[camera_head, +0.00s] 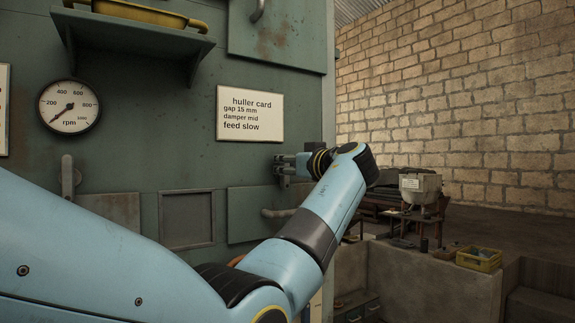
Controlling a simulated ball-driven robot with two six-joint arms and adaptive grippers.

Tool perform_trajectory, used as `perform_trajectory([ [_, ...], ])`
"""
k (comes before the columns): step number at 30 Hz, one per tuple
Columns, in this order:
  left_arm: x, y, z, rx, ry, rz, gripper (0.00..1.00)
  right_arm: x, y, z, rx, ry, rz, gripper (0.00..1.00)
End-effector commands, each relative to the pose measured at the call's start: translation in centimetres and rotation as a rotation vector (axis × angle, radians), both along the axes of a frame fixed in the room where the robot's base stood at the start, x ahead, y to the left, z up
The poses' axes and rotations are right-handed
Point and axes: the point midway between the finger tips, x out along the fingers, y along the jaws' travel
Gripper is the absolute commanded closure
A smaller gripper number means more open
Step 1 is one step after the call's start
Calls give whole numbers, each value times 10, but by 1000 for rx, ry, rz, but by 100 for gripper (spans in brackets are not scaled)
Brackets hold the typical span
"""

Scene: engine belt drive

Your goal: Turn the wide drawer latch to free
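My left arm comes in from the left and bends up to the right. My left gripper (284,165) points left at the green machine front, close to its right edge, just right of and below the huller card. A small dark metal part (283,181) shows at its fingertips; I cannot tell whether it is the drawer latch or whether the fingers touch it. The finger gap is too small to read. Below is a green panel (246,214) with a curved grey handle (278,213), partly behind my arm. I cannot pick out the wide drawer for sure. My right gripper is not in view.
The huller card (249,114) and an rpm gauge (69,106) are on the machine front. A shelf (135,35) juts out at the upper left. At right, a hopper machine (420,188) and a yellow crate (479,260) stand before a brick wall.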

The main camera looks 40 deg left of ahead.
Motion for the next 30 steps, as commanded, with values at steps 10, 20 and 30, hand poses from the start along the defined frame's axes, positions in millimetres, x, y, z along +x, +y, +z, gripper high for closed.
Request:
perform_trajectory([
  [10,0,0,0,0,1,-1,100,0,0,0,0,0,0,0],
  [20,2,-1,0,32,74,-2,100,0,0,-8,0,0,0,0],
  [30,7,-3,-2,136,326,-3,100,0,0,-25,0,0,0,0],
])
